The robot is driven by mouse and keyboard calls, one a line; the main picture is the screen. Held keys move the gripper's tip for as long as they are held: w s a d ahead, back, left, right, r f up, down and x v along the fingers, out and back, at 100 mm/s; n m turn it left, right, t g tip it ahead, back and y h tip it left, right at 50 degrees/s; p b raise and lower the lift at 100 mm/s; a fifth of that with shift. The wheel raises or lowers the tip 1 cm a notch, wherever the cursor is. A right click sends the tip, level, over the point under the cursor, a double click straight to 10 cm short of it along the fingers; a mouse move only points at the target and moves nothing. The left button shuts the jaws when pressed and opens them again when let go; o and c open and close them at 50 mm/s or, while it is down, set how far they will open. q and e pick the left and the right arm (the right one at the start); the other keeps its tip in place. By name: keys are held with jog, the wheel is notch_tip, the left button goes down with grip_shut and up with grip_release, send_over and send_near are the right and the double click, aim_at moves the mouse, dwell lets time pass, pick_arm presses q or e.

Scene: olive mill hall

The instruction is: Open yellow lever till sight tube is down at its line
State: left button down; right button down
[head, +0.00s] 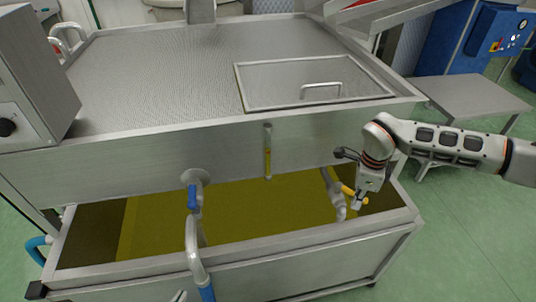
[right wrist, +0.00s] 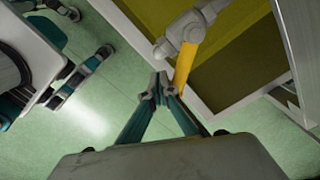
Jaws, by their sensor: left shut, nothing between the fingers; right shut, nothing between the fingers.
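The yellow lever (head: 348,190) sits on a grey outlet pipe (head: 341,211) at the right of the tank front. In the right wrist view the yellow lever (right wrist: 185,67) runs down from the pale valve body (right wrist: 186,30). My right gripper (head: 358,204) is shut and empty beside the lever's free end; its fingertips (right wrist: 163,86) are close on the lever's left, and I cannot tell whether they touch. The sight tube (head: 267,150) is upright on the tank front, yellow in its lower part; its line is too small to make out. My left gripper (head: 178,297) barely shows at the bottom edge, shut.
A blue-handled valve (head: 193,198) and bent pipe (head: 193,245) stand left of the sight tube. Below is an open steel trough (head: 330,246) with yellow-green liquid. A lidded hatch (head: 290,72) is on the tank top. A low steel table (head: 475,98) stands at the right.

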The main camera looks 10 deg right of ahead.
jog(key=shift+w+d, duration=1.35)
jog(key=shift+d, duration=0.25)
dwell(6.4)
